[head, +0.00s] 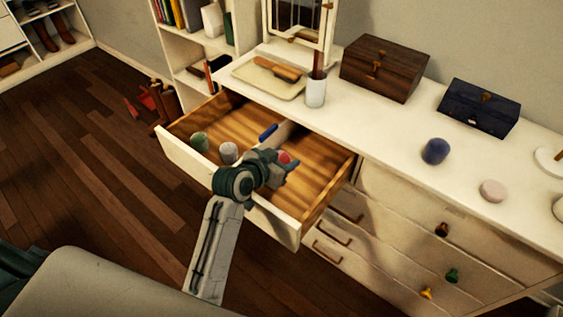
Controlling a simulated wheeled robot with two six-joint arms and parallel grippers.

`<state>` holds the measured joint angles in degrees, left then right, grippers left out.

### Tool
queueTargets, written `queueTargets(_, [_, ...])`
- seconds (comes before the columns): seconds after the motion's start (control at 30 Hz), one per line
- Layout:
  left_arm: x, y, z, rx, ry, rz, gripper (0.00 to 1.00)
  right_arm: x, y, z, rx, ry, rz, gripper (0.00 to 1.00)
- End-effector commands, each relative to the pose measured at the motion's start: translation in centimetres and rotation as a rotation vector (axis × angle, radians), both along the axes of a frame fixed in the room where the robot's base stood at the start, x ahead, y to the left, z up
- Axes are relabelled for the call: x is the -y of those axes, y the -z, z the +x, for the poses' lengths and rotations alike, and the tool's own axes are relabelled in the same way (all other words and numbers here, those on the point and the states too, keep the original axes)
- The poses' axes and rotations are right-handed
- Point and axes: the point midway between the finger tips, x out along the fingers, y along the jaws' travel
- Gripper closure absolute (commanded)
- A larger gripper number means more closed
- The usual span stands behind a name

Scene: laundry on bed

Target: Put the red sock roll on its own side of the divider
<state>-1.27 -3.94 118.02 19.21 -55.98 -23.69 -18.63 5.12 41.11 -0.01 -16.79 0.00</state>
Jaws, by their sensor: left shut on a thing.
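The red sock roll (285,157) is mostly hidden by my left gripper (286,167), which is shut on it. They are over the open drawer (175,152), at the divider (284,131) or just right of it; I cannot tell how high, or whether the roll touches the drawer floor. The divider's near part is hidden behind my gripper. A green roll (200,142) and a pale grey roll (228,152) stand in the left compartment. A small blue piece (268,132) shows beside or on the divider. My right gripper is not in view.
On the white dresser top (400,125) are a blue roll (435,151), a pink roll (493,191), a brown box (382,67), a navy box (478,108), a white cup (316,93) and a tray (262,80). The right compartment's floor (318,160) looks clear.

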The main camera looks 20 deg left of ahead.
Motion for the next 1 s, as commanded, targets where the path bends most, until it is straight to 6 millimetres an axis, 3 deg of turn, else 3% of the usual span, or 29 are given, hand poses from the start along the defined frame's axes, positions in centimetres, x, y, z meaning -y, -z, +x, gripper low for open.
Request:
queueTargets(0.1, [0.0, 1.6, 0.0, -0.003, 0.000, 0.000, 0.73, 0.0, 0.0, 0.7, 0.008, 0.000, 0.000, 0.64])
queueTargets(0.33, [0.0, 2.0, 0.0, 0.000, -0.001, 0.000, 0.73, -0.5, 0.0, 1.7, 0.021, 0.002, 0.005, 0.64])
queueTargets(0.6, [0.0, 2.5, 0.0, -0.001, 0.000, 0.000, 0.73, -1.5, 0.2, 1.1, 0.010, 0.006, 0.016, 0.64])
queueTargets(0.9, [0.0, 3.1, 0.0, 0.000, -0.001, 0.000, 0.73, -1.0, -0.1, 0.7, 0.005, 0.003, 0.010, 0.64])
queueTargets(0.93, [0.0, 3.1, 0.0, 0.000, -0.001, 0.000, 0.49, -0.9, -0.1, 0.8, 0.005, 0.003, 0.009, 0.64])
queueTargets(1.0, [0.0, 3.1, 0.0, 0.000, -0.001, 0.000, 0.35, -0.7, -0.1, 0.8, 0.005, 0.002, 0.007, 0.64])
